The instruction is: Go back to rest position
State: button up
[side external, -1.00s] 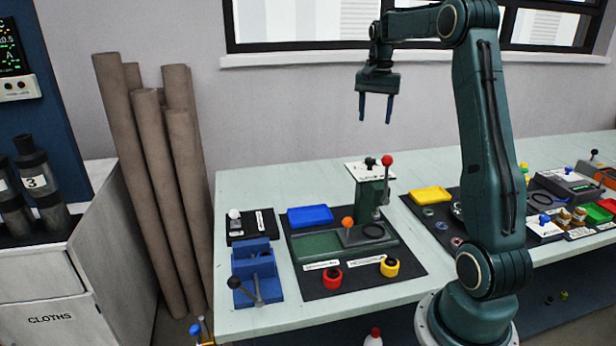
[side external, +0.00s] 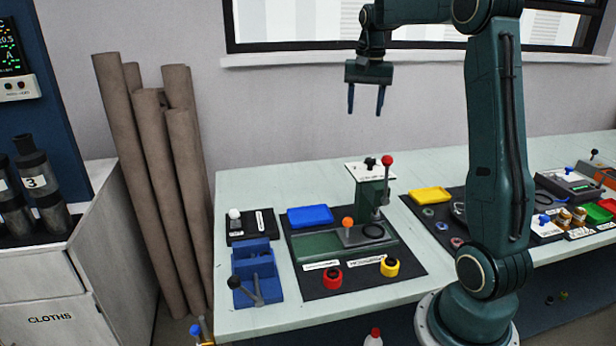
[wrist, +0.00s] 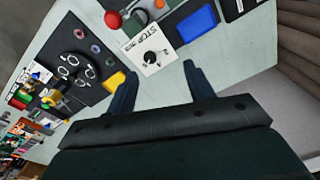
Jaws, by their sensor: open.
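My gripper (side external: 366,99) is open and empty, high above the table (side external: 243,183) and up near the window sill. Its fingers point down, well above the green press (side external: 371,190) with the red-knobbed lever. In the wrist view my gripper's two fingers (wrist: 160,88) stand apart with nothing between them. Beyond the fingers, the wrist view shows the white STOP plate (wrist: 146,50) with a black knob.
On the table are a blue tray (side external: 310,216), a blue vise-like fixture (side external: 254,270), a red ring part (side external: 332,278), a yellow ring part (side external: 390,267) and a yellow tray (side external: 431,195). Brown tubes (side external: 150,190) lean on the wall at left. The air around my gripper is clear.

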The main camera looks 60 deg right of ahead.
jog(key=s+a+r+n+t, duration=0.1)
jog(key=s+a+n, duration=0.2)
jog(key=a, duration=0.7)
jog(key=s+a+r+n+t, duration=0.15)
jog(key=a+n, duration=0.25)
jog(key=a, duration=0.6)
jog(key=s+a+f+n+t, duration=0.2)
jog(key=s+a+f+n, duration=0.4)
jog(key=s+a, duration=0.4)
jog(key=shift+s+y, duration=0.3)
jog(key=shift+s, duration=0.55)
